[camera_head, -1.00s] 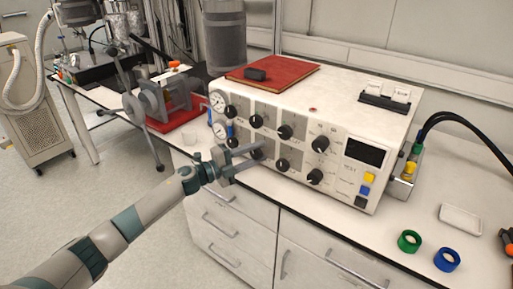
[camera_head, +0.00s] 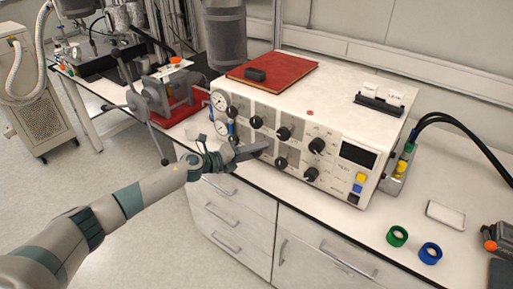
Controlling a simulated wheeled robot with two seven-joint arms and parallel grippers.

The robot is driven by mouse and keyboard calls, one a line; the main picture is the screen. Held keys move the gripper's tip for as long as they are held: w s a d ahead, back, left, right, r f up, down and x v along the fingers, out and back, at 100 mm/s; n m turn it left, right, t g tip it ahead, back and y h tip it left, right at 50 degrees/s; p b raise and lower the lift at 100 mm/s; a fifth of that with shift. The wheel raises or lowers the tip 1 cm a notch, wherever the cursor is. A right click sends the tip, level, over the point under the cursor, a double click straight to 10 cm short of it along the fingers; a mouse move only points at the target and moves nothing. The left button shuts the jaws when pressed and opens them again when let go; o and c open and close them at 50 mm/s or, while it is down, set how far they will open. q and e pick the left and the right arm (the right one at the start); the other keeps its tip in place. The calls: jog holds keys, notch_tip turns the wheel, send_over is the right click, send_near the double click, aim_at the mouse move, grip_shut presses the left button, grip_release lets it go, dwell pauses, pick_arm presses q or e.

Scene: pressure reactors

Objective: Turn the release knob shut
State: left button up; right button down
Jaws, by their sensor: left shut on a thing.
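A cream control box (camera_head: 345,103) stands on the bench, with two rows of black knobs on its front panel. My left gripper (camera_head: 253,152) is at the lower row, left of the middle. Its jaws are shut on the release knob there, a black knob mostly hidden by the fingers. The panel labels are too small to read, and the knob's pointer does not show. Other black knobs, such as an upper one (camera_head: 284,133) and a lower one (camera_head: 281,162), stand close to the fingers. My right gripper does not show.
Two round gauges (camera_head: 220,101) sit at the panel's left edge. A red book (camera_head: 285,72) lies on the box. A green ring (camera_head: 397,236) and a blue ring (camera_head: 430,253) lie on the bench at right. A lever device (camera_head: 152,100) stands at left.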

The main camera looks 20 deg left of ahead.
pick_arm(q)
jog(key=shift+f, duration=0.1)
jog(key=o, duration=1.1)
jog(key=shift+c, duration=0.2)
jog(key=b+v, duration=0.4)
jog(key=v, duration=1.3)
jog(key=shift+b, duration=0.35)
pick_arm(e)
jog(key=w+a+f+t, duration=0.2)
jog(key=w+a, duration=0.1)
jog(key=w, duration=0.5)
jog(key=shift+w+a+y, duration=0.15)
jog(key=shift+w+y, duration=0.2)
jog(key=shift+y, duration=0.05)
pick_arm(q)
jog(key=shift+s+a, duration=0.1)
jog(key=shift+s, duration=0.05)
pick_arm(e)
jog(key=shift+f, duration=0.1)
